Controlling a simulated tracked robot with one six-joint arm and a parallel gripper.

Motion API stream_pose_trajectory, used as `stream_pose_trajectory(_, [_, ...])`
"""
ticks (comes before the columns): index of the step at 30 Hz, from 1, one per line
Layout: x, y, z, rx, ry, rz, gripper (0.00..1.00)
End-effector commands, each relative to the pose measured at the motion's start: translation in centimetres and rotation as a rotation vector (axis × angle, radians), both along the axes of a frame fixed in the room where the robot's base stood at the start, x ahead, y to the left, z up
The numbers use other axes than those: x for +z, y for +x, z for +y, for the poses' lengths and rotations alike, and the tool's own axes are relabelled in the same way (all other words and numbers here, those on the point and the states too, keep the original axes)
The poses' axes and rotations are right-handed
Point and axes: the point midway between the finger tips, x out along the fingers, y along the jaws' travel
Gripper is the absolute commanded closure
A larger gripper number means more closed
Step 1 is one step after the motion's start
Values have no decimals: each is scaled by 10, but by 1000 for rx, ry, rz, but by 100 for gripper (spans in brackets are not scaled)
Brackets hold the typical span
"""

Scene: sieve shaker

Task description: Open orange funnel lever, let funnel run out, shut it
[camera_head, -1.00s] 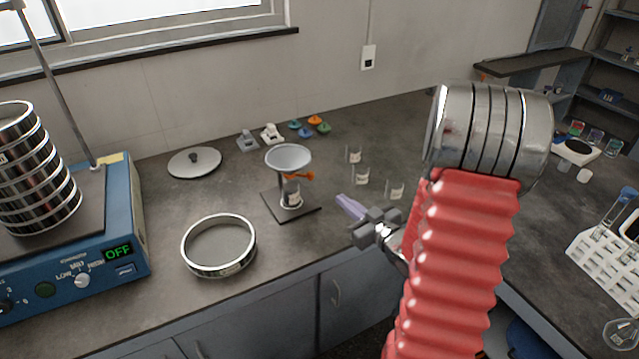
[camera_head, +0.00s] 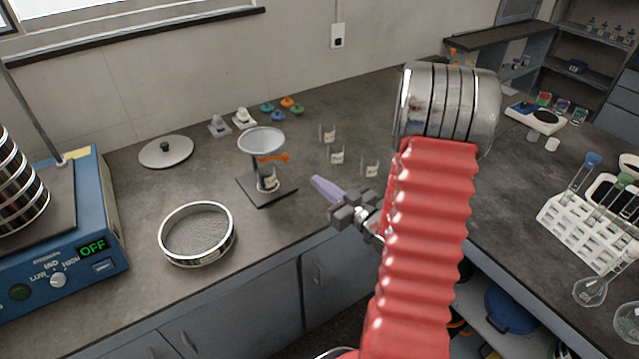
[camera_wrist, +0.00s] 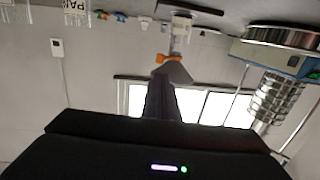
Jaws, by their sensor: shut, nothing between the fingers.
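The pale funnel (camera_head: 261,139) stands on a dark stand (camera_head: 282,190) on the bench. Its orange lever (camera_head: 275,158) points right, just below the bowl. A labelled glass beaker (camera_head: 268,180) stands beneath the funnel. My gripper (camera_head: 316,182) is shut and empty, to the right of the stand and apart from the lever in the head view. In the wrist view, which is upside down, the funnel (camera_wrist: 178,73) and orange lever (camera_wrist: 172,58) appear just beyond the dark fingertips (camera_wrist: 163,78). I cannot tell whether the funnel holds anything.
A round sieve (camera_head: 197,236) with grey mesh or contents sits front left. The blue shaker (camera_head: 75,225) reads OFF. A lid (camera_head: 166,151) lies behind.

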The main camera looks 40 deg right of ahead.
Motion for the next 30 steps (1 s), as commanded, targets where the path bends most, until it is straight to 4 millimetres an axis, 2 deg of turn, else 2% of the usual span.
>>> stream_pose_trajectory(21, [-4, 106, 11, 1, -1, 0, 100])
stream_pose_trajectory(30, [-5, 120, 12, 0, 0, 1, 100])
